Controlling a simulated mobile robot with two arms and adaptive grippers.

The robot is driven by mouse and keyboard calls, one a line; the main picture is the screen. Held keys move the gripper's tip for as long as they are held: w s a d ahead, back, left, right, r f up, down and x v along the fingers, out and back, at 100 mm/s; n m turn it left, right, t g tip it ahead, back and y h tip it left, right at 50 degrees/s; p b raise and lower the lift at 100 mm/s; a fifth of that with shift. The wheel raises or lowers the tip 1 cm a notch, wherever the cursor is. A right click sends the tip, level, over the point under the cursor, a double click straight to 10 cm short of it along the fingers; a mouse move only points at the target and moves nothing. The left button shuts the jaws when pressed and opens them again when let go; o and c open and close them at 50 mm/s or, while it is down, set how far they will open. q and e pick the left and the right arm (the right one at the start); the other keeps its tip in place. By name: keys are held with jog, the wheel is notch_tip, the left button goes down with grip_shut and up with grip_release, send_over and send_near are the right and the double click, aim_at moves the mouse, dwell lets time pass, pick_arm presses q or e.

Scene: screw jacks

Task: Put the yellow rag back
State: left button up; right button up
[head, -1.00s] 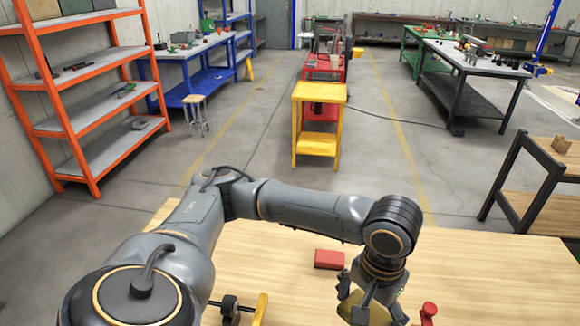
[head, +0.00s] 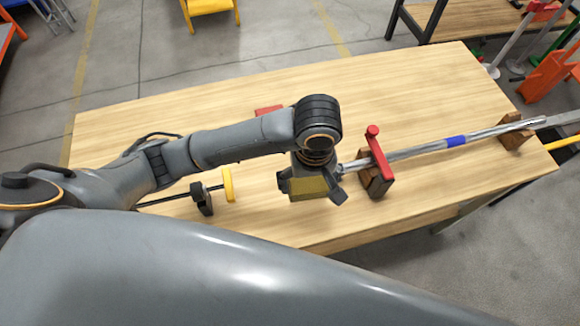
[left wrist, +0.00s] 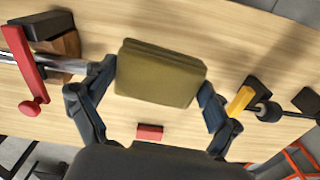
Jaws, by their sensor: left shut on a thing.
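The yellow rag (left wrist: 160,73) is a dull olive-yellow folded pad. It fills the space between the two fingers of my left gripper (left wrist: 159,82) in the left wrist view, and the gripper is shut on its two sides. In the head view the rag (head: 311,188) shows below my left wrist, partly covered by the gripper (head: 312,184). It is over the wooden table (head: 180,110), left of a red clamp (head: 378,155). I cannot tell whether it touches the table top. My right gripper is not in view.
A red block (left wrist: 150,132) lies on the table close to the gripper. A metal rod with a blue band (head: 456,141) runs right from the red clamp to a wooden block (head: 514,131). A yellow-ended bar clamp (head: 228,185) lies left. The table's back is clear.

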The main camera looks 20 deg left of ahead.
pick_arm(q)
jog(key=shift+s+d+f+n, duration=0.2)
jog(key=shift+s+d+n, duration=0.1)
jog(key=shift+d, duration=0.2)
jog(key=shift+s+d+f+n, duration=0.2)
jog(key=shift+s+d, duration=0.1)
jog(key=shift+d, duration=0.2)
jog(key=shift+w+f, duration=0.15)
jog(key=shift+f, duration=0.05)
jog(key=w+a+f, duration=0.2)
jog(key=w+f, duration=0.1)
jog(key=w+a+f+p, duration=0.1)
jog(key=w+a+f, duration=0.2)
jog(key=w, duration=0.1)
jog(key=w+a+f, duration=0.3)
jog(key=shift+w+a+f, duration=0.15)
jog(key=shift+a, duration=0.05)
notch_tip(320, 180, down, 2)
jog(key=shift+a+f+p, duration=0.1)
jog(key=shift+f+p, duration=0.05)
jog(key=shift+p, duration=0.15)
jog(key=shift+w+f, duration=0.1)
jog(key=shift+f, duration=0.45)
jog(key=o, duration=0.6)
jog(key=shift+f, duration=0.15)
jog(key=shift+o, duration=0.9)
